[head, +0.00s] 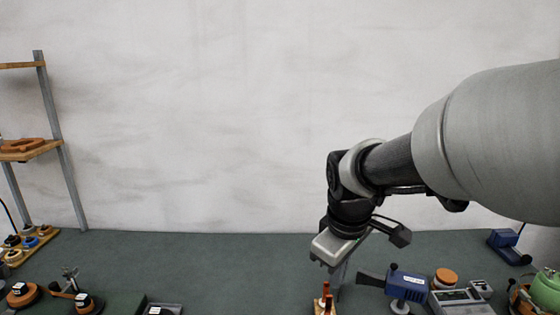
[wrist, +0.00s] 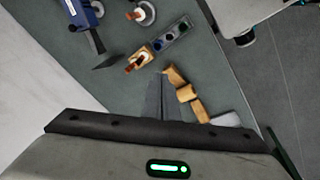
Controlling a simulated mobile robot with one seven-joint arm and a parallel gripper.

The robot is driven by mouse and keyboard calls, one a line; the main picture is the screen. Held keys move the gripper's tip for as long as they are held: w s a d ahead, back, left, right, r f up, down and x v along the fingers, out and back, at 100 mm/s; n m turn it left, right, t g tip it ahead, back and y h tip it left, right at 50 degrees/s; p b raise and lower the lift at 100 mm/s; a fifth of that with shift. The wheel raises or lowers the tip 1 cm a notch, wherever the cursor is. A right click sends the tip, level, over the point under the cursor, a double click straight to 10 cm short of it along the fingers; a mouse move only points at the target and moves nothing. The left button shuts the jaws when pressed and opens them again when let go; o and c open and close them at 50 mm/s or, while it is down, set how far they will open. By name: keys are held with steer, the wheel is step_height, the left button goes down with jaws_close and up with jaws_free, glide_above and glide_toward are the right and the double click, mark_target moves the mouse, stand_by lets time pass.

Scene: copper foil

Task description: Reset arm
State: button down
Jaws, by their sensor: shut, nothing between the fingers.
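My gripper (head: 339,278) hangs from my arm above the right half of the dark green bench (head: 230,265) and points down. Its two fingers also show in the wrist view (wrist: 159,98), pressed together with nothing between them. A small wooden block with orange-handled pieces (head: 324,302) stands near the fingers at the lower edge of the head view. It shows in the wrist view (wrist: 139,58) just beyond the fingertips. Tan wooden pieces (wrist: 187,93) lie to the right of the fingers there.
A blue tool (head: 408,284), a grey device with a display (head: 457,300) and an orange spool (head: 446,277) stand to the right. A grey block with dark holes (wrist: 174,38) lies beyond the wooden block. A shelf (head: 30,152) stands far left. The bench's back middle is clear.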

steer(key=s+d+r+m+t, duration=0.1)
steer(key=s+r+m, duration=0.1)
steer(key=s+m, duration=0.2)
steer(key=s+d+r+m+t, duration=0.1)
steer(key=s+r+m, duration=0.2)
steer(key=s, duration=0.7)
steer(key=shift+s+d+r+m+t, duration=0.2)
steer(key=shift+d+r+m+t, duration=0.15)
steer(key=shift+m, duration=0.65)
